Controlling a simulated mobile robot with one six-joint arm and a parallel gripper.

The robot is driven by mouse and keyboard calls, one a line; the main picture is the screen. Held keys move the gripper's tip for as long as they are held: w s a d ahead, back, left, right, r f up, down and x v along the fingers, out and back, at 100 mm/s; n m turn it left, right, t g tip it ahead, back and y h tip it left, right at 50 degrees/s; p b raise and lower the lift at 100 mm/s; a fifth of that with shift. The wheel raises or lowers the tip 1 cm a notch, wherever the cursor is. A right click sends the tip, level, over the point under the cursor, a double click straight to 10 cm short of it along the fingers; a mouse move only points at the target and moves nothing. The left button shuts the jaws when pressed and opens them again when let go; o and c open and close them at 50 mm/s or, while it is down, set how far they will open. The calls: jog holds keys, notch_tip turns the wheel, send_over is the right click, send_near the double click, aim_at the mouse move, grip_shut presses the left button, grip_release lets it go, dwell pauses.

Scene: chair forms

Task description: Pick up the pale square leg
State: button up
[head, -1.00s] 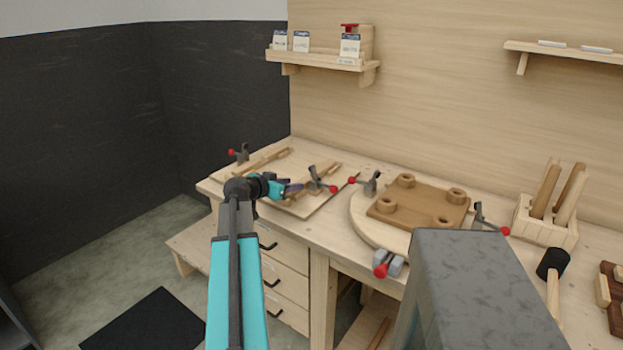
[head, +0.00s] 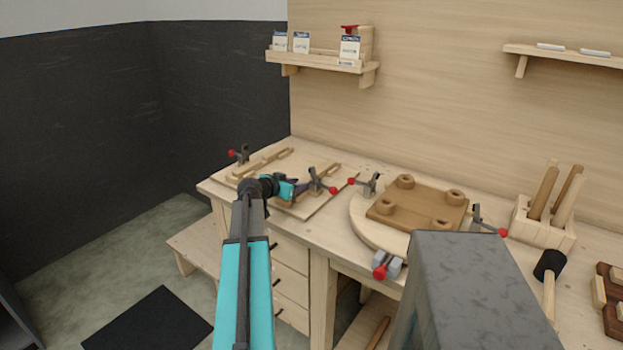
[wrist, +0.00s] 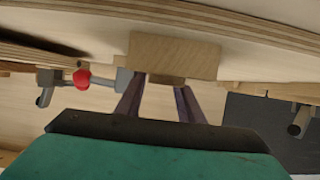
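My gripper (head: 298,188) is low over the left part of the bench, beside a board (head: 300,208) with clamped wood. In the wrist view its two dark fingers (wrist: 160,92) are apart. A pale square-faced wooden block (wrist: 175,55) lies just beyond the fingertips; a smaller wooden piece shows below it, between the tips. I cannot tell whether the fingers touch either, or whether the block is the leg.
A clamp with a red knob (wrist: 82,77) is close left of the fingers in the wrist view. A round seat (head: 362,225) bearing a brown plate (head: 420,207) is clamped mid-bench. A black-headed mallet (head: 550,265) lies at the right. A wall shelf (head: 320,60) hangs above.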

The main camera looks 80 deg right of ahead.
jog(key=shift+x, duration=0.75)
grip_shut()
jog(key=shift+r, duration=0.1)
